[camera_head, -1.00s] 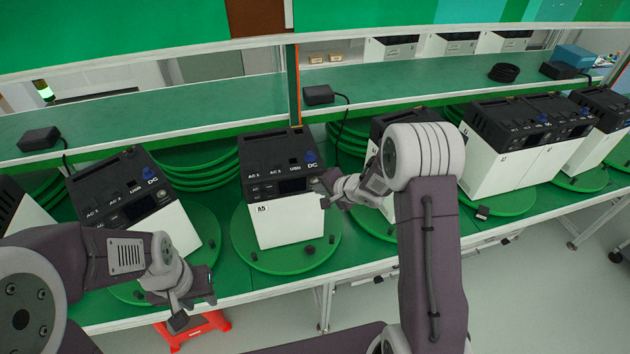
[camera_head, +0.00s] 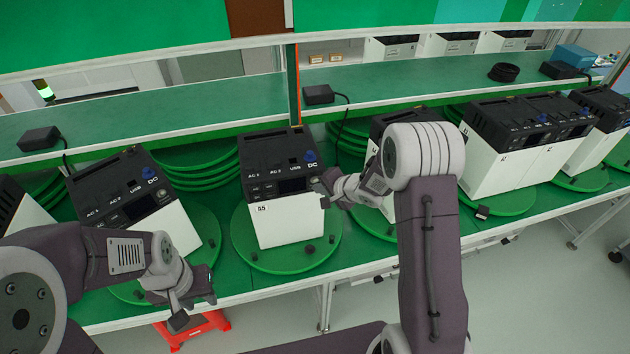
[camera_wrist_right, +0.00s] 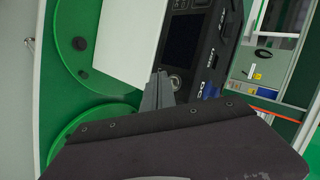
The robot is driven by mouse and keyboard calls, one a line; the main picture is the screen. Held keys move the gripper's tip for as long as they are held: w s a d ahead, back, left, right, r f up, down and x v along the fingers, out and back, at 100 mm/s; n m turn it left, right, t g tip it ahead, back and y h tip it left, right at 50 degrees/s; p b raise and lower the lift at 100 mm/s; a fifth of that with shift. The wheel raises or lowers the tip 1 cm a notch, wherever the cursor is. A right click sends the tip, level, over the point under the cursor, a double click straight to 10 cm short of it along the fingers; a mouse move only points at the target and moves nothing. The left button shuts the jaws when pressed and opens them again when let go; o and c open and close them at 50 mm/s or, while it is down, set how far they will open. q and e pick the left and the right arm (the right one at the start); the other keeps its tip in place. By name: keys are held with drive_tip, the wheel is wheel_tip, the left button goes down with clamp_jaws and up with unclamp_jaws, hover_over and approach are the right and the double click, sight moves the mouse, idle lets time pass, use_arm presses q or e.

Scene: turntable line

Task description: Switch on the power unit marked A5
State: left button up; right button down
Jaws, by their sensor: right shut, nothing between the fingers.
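The power unit marked A5 (camera_head: 285,222) stands on a round green turntable (camera_head: 250,258), its white front and black top panel facing me. The panel carries the labels AC 1, AC 2, USB and DC, and a dark display. My right gripper (camera_head: 318,187) is shut and empty at the right end of this panel, beside the display. In the right wrist view the gripper (camera_wrist_right: 158,92) points at the panel edge near a small round button (camera_wrist_right: 176,83); I cannot tell whether it touches. My left gripper (camera_head: 190,305) hangs at the front left, away from the unit; its jaw state is unclear.
Another unit (camera_head: 130,200) stands turned on a turntable at left; a further one is partly behind my right arm. More units (camera_head: 510,150) stand at right. Small black pieces (camera_head: 310,249) lie on A5's turntable. A green shelf (camera_head: 200,105) runs behind; a red stool (camera_head: 195,328) is below.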

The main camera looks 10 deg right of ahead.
idle(0.6)
drive_tip(key=shift+w+r+p, duration=0.15)
drive_tip(key=shift+w+p, duration=0.25)
drive_tip(key=shift+p, duration=0.3)
drive_tip(key=shift+w+p, duration=0.4)
drive_tip(key=shift+p, duration=0.05)
idle(0.3)
drive_tip(key=shift+s, duration=0.75)
drive_tip(key=shift+s, duration=0.15)
drive_tip(key=shift+s+d+b, duration=0.1)
drive_tip(key=shift+s+b, duration=0.3)
drive_tip(key=shift+s, duration=2)
